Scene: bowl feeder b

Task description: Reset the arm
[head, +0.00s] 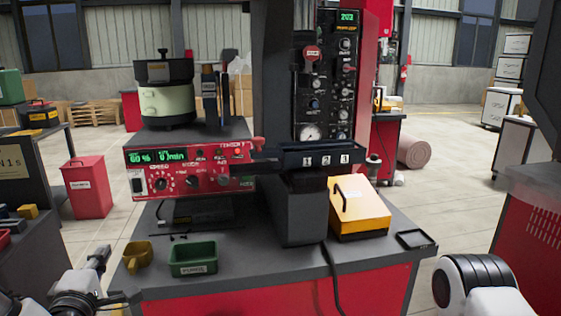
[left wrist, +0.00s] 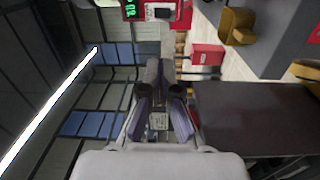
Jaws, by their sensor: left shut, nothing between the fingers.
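My left gripper (head: 101,256) is at the lower left of the head view, in front of the bench's left edge. Its fingers point up and away, near the yellow scoop but apart from it. In the left wrist view its two fingers (left wrist: 159,70) meet at the tips, shut with nothing between them. My right arm shows only as a white and black rounded link (head: 475,285) at the lower right; its gripper is out of view.
The bench (head: 290,277) holds a yellow scoop (head: 137,258), a green bin (head: 192,260), a yellow box (head: 358,208), and a red control unit (head: 190,172) below a bowl feeder (head: 165,92). A dark side table (head: 40,250) stands left. A red bin (head: 86,188) stands on the floor.

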